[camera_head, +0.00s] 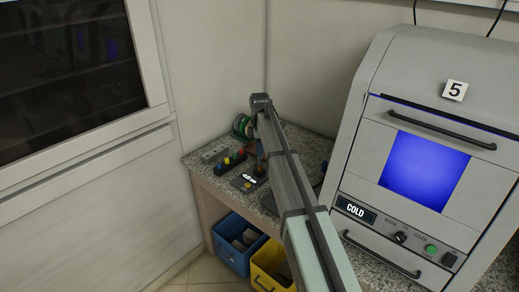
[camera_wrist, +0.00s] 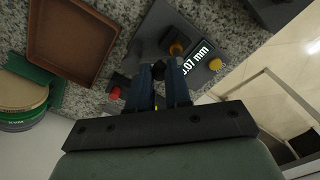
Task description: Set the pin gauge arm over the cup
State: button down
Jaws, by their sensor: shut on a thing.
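A dark grey gauge unit with a lit "mm" readout (camera_wrist: 197,60) lies under my gripper in the wrist view; the readout also shows in the head view (camera_head: 249,178). In the head view my own arm largely covers the gripper. I cannot make out the cup.
A brown tray (camera_wrist: 70,45) and green-rimmed round tins (camera_wrist: 22,105) lie beside the gauge on the speckled counter. Red, yellow and blue knobs (camera_head: 228,161) stand on a block at left. Blue (camera_head: 236,258) and yellow (camera_head: 264,268) bins sit below. A large machine (camera_head: 430,130) bounds the right.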

jog(key=c, duration=1.1)
grip_release()
jog(key=shift+o, duration=0.2)
jog(key=shift+r, duration=0.1)
notch_tip(320, 180, up, 14)
jog(key=shift+f, duration=0.2)
